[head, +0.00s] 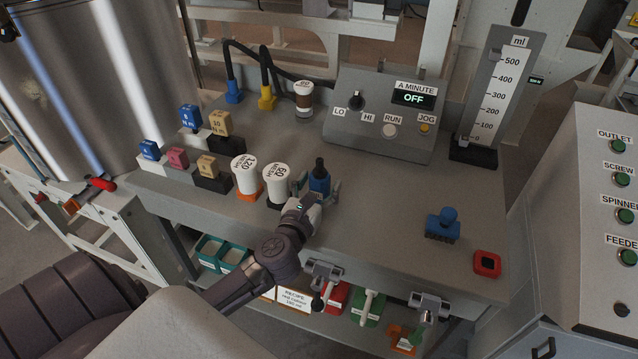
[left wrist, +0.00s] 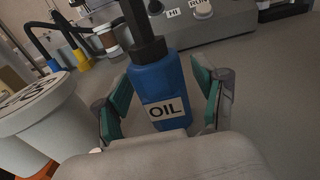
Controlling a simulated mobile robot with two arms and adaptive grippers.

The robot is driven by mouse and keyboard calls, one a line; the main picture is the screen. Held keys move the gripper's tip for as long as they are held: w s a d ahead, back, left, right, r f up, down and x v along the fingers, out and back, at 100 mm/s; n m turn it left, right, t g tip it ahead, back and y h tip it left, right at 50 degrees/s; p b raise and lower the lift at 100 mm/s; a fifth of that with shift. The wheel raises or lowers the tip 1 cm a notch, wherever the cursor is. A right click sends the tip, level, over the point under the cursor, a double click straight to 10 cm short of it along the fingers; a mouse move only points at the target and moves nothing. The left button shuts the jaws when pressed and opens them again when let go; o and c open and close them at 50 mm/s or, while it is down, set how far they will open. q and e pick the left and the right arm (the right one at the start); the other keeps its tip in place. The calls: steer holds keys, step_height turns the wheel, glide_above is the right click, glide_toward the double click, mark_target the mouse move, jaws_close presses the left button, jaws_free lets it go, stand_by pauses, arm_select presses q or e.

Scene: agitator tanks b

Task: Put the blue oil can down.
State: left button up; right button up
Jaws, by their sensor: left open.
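The blue oil can (head: 319,182) with a black spout stands upright on the grey bench, right of the white 60 mesh jar (head: 277,184). In the left wrist view the oil can (left wrist: 158,92) shows its white OIL label facing me. My left gripper (head: 313,195) is open around the can, one finger on each side. In the left wrist view a gap shows between the right finger of the gripper (left wrist: 165,103) and the can; the left finger is close to it, and I cannot tell if it touches. The can's base is hidden behind the gripper.
A white 120 mesh jar (head: 246,174) and small labelled blocks stand to the left. A control box (head: 380,115) is behind. A blue brush-like tool (head: 443,225) and a red square (head: 487,263) lie right. The bench between can and blue tool is clear.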

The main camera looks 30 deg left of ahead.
arm_select(q)
steer(key=shift+r, duration=0.15)
steer(key=b+v, duration=0.1)
steer(key=v, duration=1)
steer(key=shift+s+d, duration=0.1)
steer(key=shift+s, duration=0.4)
